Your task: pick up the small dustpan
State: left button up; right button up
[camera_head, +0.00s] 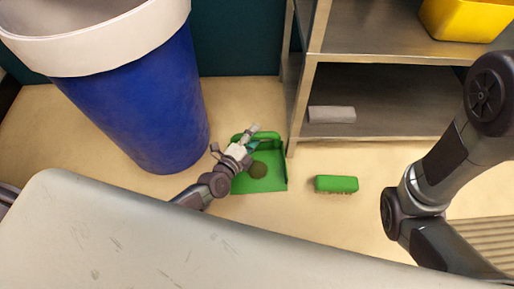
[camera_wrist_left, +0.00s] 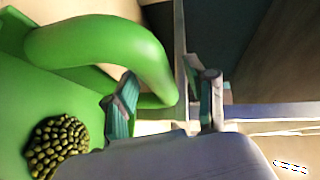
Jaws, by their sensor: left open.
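The small green dustpan (camera_head: 263,183) lies on the floor between the blue bin and the metal shelf. A small pile of dark green beans (camera_head: 258,169) rests in it, and the pile also shows in the left wrist view (camera_wrist_left: 58,146). My left gripper (camera_head: 254,137) is over the back of the dustpan, by its handle. In the left wrist view the gripper (camera_wrist_left: 168,105) is open, and the curved green handle (camera_wrist_left: 105,45) reaches close to one fingertip. I cannot tell whether they touch. The right gripper is not in view; only my right arm shows.
A green brush (camera_head: 336,184) lies on the floor right of the dustpan. The blue bin (camera_head: 145,110) with a white rim stands at left. The metal shelf (camera_head: 390,45) holds a yellow container (camera_head: 465,18) and a grey block (camera_head: 331,114). A pale surface (camera_head: 190,250) fills the foreground.

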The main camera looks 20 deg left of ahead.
pick_arm(q)
jog(key=shift+w+d, duration=0.1)
jog(key=shift+w, duration=0.1)
grip_shut()
jog(key=shift+r, duration=0.1)
dwell(0.5)
